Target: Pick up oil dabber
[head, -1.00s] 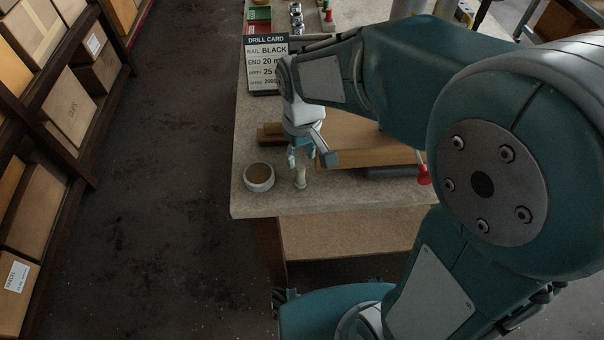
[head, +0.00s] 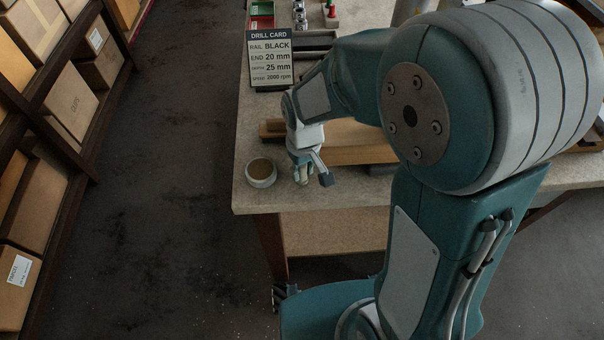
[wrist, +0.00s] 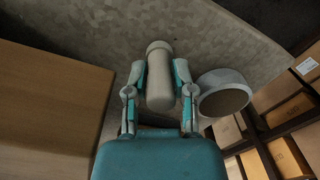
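The oil dabber, a small pale cylinder with a rounded end, stands near the front left corner of the bench, mostly hidden by my gripper (head: 302,170) in the head view. In the wrist view the dabber (wrist: 160,80) lies between the two teal and grey fingers of my gripper (wrist: 159,75). The fingers are open on both sides of it, with a narrow gap seeming to show at each side. A round pale cup (head: 261,173) with brown contents stands just left of the dabber. It also shows in the wrist view (wrist: 223,78), close beside the right finger.
Long brown profiles (head: 350,154) lie behind and right of my gripper; a wooden face (wrist: 50,95) fills the wrist view's left. The drill card (head: 270,60) stands farther back. The bench edge (head: 330,210) is close in front. Shelves with boxes (head: 66,105) stand left across the floor.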

